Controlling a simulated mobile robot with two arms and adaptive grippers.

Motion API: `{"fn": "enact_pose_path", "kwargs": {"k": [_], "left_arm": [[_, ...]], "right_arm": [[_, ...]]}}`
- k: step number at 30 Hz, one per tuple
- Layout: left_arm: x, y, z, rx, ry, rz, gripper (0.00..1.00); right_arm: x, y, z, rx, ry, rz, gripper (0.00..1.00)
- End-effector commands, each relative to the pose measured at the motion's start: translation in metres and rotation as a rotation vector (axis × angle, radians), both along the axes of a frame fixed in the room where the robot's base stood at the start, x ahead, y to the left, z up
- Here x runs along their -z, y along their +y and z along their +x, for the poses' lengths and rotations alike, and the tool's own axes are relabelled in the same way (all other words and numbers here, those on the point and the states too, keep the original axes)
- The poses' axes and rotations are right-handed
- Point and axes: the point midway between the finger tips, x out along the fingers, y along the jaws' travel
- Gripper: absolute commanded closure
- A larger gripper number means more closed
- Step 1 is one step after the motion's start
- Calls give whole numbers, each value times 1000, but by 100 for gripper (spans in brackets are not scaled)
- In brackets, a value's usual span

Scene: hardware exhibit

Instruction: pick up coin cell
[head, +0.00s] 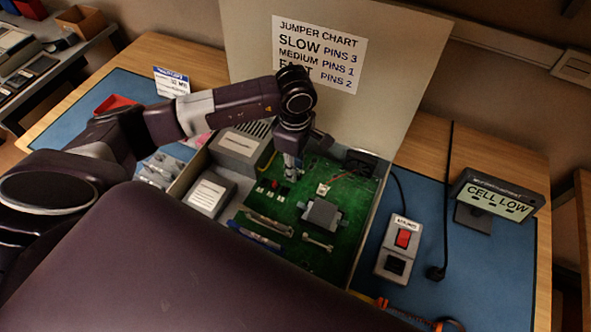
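My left arm comes in from the left and bends down over the green circuit board (335,240) in an open case. My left gripper (292,172) points down at the back part of the board, near small red and black parts. Its fingers are too small and dark to tell whether they are open or shut, or whether they touch anything. I cannot make out a coin cell for sure. A small pale part (322,189) sits on the board just right of the gripper, but I cannot tell what it is. My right gripper is not in view.
The raised lid (245,35) bears a jumper chart (317,52). Grey boxes (209,193) fill the case's left side. On the blue mat at right stand a switch box (398,249) and a display (497,198) reading "CELL LOW". A red tray (115,103) lies at left.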

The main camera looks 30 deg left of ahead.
Motion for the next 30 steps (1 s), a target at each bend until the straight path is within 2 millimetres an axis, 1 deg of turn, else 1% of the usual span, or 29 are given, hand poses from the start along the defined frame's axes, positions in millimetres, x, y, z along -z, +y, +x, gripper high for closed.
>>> {"fn": "enact_pose_path", "kwargs": {"k": [4,10,11,23,26,30], "left_arm": [[0,0,0,0,0,0,77],[0,0,0,0,1,0,99],[0,0,0,0,1,0,100],[-1,0,0,0,0,0,100],[-4,0,0,-1,0,0,100],[-17,0,2,0,-4,0,100]], "right_arm": [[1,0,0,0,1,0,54],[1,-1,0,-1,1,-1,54],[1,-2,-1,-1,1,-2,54],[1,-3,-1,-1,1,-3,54],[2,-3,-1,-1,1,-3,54],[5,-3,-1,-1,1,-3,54]]}}
